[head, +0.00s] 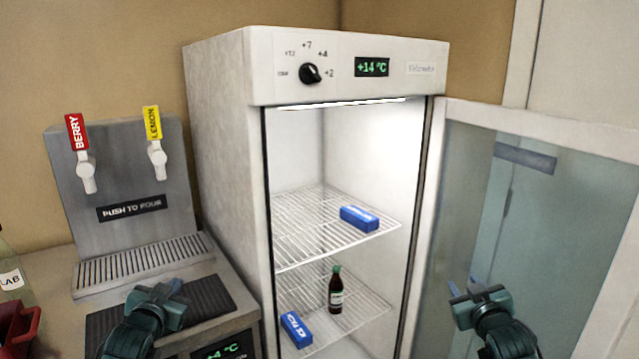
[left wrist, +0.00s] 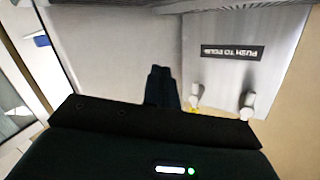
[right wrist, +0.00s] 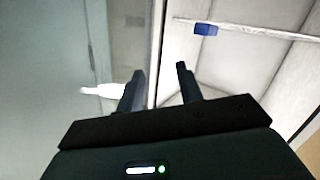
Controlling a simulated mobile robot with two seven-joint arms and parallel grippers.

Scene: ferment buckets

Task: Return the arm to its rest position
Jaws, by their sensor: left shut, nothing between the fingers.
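My left gripper (head: 165,292) is over the front of the drink dispenser at the left of the head view. In the left wrist view its fingers (left wrist: 160,72) are together with nothing between them. My right gripper (head: 468,291) is in front of the open glass door (head: 480,200) of the fridge, right of the opening. In the right wrist view its two fingers (right wrist: 160,72) are spread apart and the gap is empty.
The white fridge (head: 220,130) stands open, with blue packs (head: 360,218) and a dark bottle (head: 336,290) on wire shelves. The dispenser (head: 120,230) has berry and lemon taps. A red container (head: 18,325) and a labelled bottle (head: 10,278) are at the far left.

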